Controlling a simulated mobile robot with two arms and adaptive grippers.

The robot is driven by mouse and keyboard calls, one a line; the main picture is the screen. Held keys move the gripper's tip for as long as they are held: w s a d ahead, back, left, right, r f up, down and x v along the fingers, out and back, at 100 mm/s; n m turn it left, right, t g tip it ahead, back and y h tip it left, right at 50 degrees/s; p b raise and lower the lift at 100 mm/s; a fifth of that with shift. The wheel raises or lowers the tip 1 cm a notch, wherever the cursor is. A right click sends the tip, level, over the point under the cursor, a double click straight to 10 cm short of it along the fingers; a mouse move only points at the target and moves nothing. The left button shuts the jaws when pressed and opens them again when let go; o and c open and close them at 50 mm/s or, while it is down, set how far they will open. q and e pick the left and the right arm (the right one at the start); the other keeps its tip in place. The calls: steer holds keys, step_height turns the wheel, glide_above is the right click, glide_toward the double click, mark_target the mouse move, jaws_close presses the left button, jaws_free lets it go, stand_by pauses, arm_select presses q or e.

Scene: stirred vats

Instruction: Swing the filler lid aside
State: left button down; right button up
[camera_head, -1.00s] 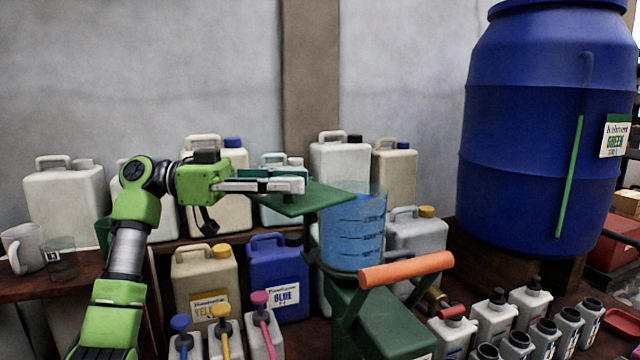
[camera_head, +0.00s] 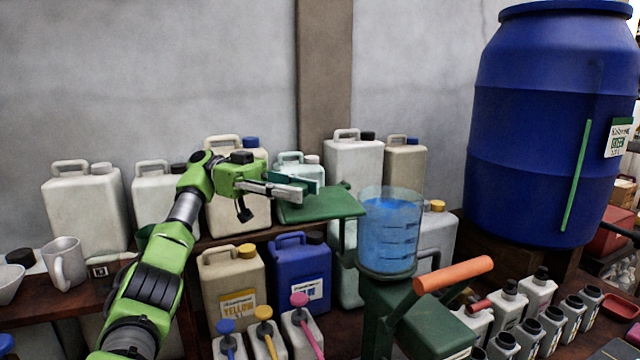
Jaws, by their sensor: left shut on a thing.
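The filler is a green stand (camera_head: 385,310) with an orange handle (camera_head: 453,274). A clear measuring cylinder (camera_head: 390,235) with blue liquid stands on it, and its round mouth shows uncovered. The filler lid is a flat green plate (camera_head: 325,205) to the left of the cylinder, held level at about rim height. Its right end lies close to the cylinder's rim; I cannot tell if they touch. My left gripper (camera_head: 296,192) is shut on the lid at its left, far part, and the fingers hide the grip itself. My right gripper is not in view.
Several white and beige jerrycans stand on a shelf behind my left arm. A yellow-label can (camera_head: 232,285), a blue can (camera_head: 299,275) and pump bottles stand below. A big blue barrel (camera_head: 540,130) stands at the right, and several small bottles line the front right.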

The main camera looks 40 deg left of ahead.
arm_select(q)
steer(key=shift+f, duration=0.1)
stand_by(0.3)
steer(key=c, duration=1.6)
jaws_free()
steer(key=shift+c, duration=0.2)
steer(key=shift+a+r, duration=0.1)
steer(key=shift+r, duration=4.9)
